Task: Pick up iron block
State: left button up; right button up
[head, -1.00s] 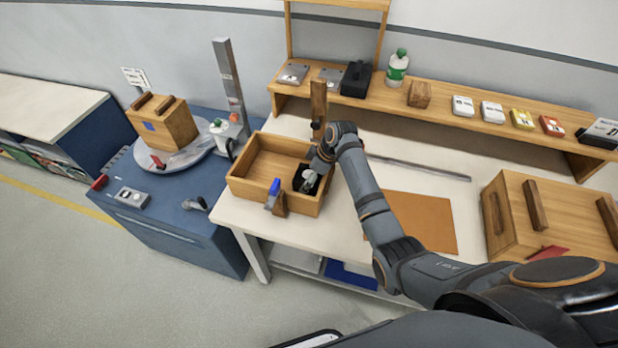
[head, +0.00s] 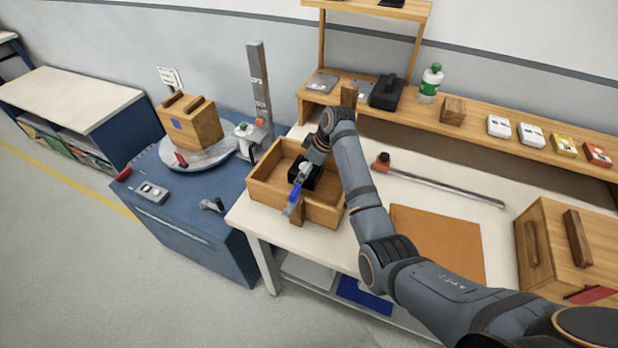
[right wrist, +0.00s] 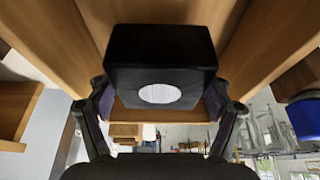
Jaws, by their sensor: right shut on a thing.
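The iron block, a black block, is at the wooden tray in the head view (head: 305,174). In the right wrist view the block (right wrist: 160,60) fills the space between the fingers and shows a pale round spot on its face. My right gripper (head: 303,173) is shut on it; its fingers also show on both sides of the block in the wrist view (right wrist: 160,95). Tray walls surround the block there. I cannot tell how far the block is off the tray floor. My left gripper is in neither view.
A metal bar (head: 450,188) and a brown mat (head: 437,240) lie to the right. A shelf (head: 475,122) runs behind.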

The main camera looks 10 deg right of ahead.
notch_tip(320, 180, up, 11)
jog(key=shift+f+b, duration=0.1)
jog(key=shift+b, duration=0.5)
